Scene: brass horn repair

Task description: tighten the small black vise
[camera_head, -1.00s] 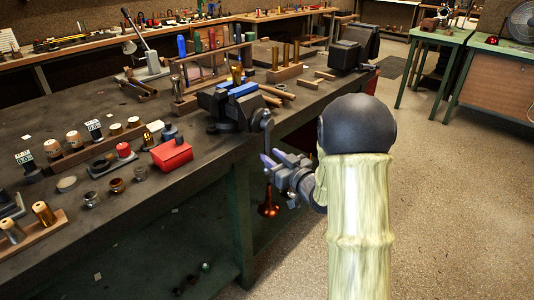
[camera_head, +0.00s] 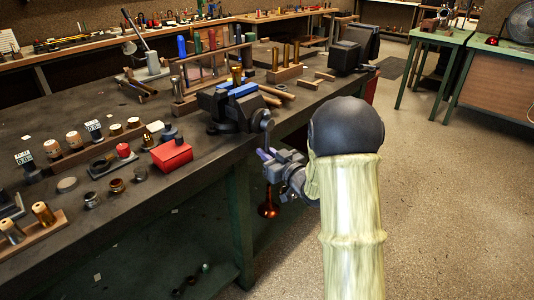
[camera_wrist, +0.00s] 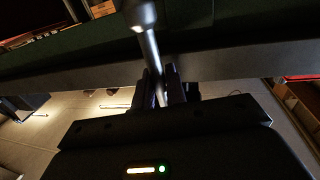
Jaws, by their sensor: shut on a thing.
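The small black vise (camera_head: 226,112) with blue jaw pads (camera_head: 243,90) is fixed at the front edge of the dark workbench. Its handle bar (camera_head: 267,134) hangs at the vise's front end, beyond the bench edge. My gripper (camera_head: 267,156) is in front of the bench edge, at the handle's lower part. In the wrist view the metal handle (camera_wrist: 150,52), with a rounded knob at its top, runs down between my gripper's fingers (camera_wrist: 164,88), which are shut on it. The gap between the vise jaws is too small to judge.
The workbench (camera_head: 120,215) carries a red box (camera_head: 171,155), small jars and wooden blocks left of the vise. A copper-coloured horn part (camera_head: 269,206) shows below my gripper. The floor (camera_head: 450,200) to the right is clear. Green tables (camera_head: 490,50) stand farther back.

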